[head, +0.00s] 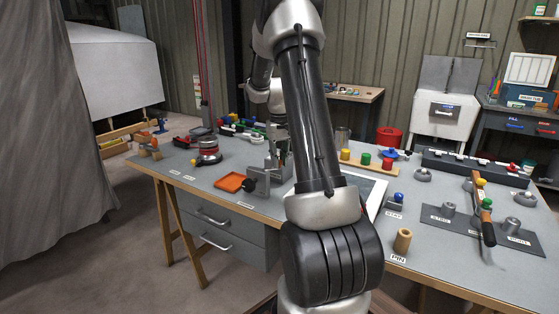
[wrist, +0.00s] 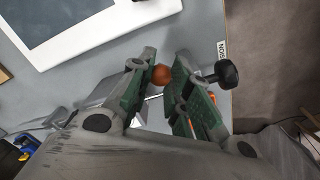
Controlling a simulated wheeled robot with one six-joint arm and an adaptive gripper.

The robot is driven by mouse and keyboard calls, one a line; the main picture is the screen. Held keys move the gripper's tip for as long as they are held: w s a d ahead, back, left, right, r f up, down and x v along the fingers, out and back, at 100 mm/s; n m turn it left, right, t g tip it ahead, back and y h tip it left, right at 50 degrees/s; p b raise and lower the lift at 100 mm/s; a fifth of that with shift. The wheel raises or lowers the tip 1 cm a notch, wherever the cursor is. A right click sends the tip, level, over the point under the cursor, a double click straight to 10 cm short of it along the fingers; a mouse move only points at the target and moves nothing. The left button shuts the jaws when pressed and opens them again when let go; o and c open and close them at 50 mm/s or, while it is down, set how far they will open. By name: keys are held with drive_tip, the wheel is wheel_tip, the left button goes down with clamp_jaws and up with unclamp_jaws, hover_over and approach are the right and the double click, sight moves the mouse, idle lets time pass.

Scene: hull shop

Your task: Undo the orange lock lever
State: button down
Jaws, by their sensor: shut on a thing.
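In the wrist view, my gripper (wrist: 165,66) is shut on an orange ball knob (wrist: 162,75), which shows between the fingertips of its green-padded fingers. I take this knob for the end of the orange lock lever; the rest of the lever is hidden by the fingers. A black knob (wrist: 222,73) sticks out just right of the right finger. In the head view, a grey clamp-like fixture (head: 262,183) stands at the bench's front edge, below my gripper (head: 274,155). The lever cannot be made out there.
An orange tray (head: 235,183) lies left of the fixture. A white-framed panel (wrist: 75,50) lies on the bench close by, and the bench edge with a label (wrist: 221,50) is to the right. Several tools and pegs stand farther along the bench (head: 430,255).

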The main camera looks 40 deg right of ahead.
drive_tip(key=shift+w+d+n, duration=0.1)
drive_tip(key=shift+w+n, duration=0.05)
drive_tip(key=shift+n, duration=0.15)
drive_tip(key=c, duration=1.3)
unclamp_jaws()
drive_tip(key=shift+r, duration=0.1)
wheel_tip(320, 180, up, 12)
drive_tip(key=shift+f, duration=0.1)
